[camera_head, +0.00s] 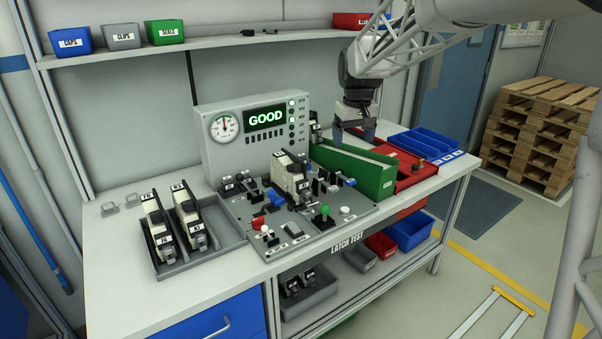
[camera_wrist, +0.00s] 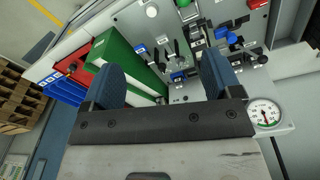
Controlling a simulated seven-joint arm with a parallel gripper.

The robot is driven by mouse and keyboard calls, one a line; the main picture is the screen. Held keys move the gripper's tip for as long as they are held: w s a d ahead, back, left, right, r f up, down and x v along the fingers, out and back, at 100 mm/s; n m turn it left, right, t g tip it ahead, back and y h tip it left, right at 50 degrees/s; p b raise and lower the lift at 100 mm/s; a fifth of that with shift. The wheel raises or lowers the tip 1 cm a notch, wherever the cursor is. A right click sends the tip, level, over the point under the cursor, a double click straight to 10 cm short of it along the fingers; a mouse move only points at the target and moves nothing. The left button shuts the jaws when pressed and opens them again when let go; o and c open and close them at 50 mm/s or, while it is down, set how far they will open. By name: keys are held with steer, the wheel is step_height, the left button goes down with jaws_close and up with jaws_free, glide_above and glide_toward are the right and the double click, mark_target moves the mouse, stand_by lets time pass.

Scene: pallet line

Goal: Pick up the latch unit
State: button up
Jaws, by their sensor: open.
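A latch unit (camera_head: 290,178), cream and black, stands in the test fixture (camera_head: 330,213) at the middle of the bench. Two more latch units, one at the left (camera_head: 159,230) and one beside it (camera_head: 189,217), stand in a grey tray (camera_head: 213,252) on the left. My gripper (camera_head: 354,134) is open and empty, above the back of the bench behind the green bin, right of and apart from the fixture's unit. In the wrist view its blue fingers (camera_wrist: 162,78) are spread, with part of the green bin between them.
The tester panel (camera_head: 250,140) reads GOOD behind the fixture. A long green bin (camera_head: 372,180), a red box (camera_head: 415,176) and blue trays (camera_head: 425,142) stand on the right. A shelf (camera_head: 215,45) with small bins runs above. The bench's left front is clear.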

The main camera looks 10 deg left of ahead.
steer(key=w+a+f+n, duration=0.2)
steer(key=w+a+f, duration=0.4)
steer(key=w+a, duration=0.5)
steer(key=n+g, duration=0.1)
glide_above(288, 161)
step_height(288, 161, down, 8)
steer(key=shift+w+f, duration=0.1)
steer(key=shift+f, duration=0.05)
steer(key=shift+f, duration=0.1)
steer(key=shift+f, duration=1.25)
steer(key=shift+f, duration=2.6)
steer(key=c, duration=1.5)
steer(key=shift+r, duration=0.15)
steer(key=shift+c, duration=0.2)
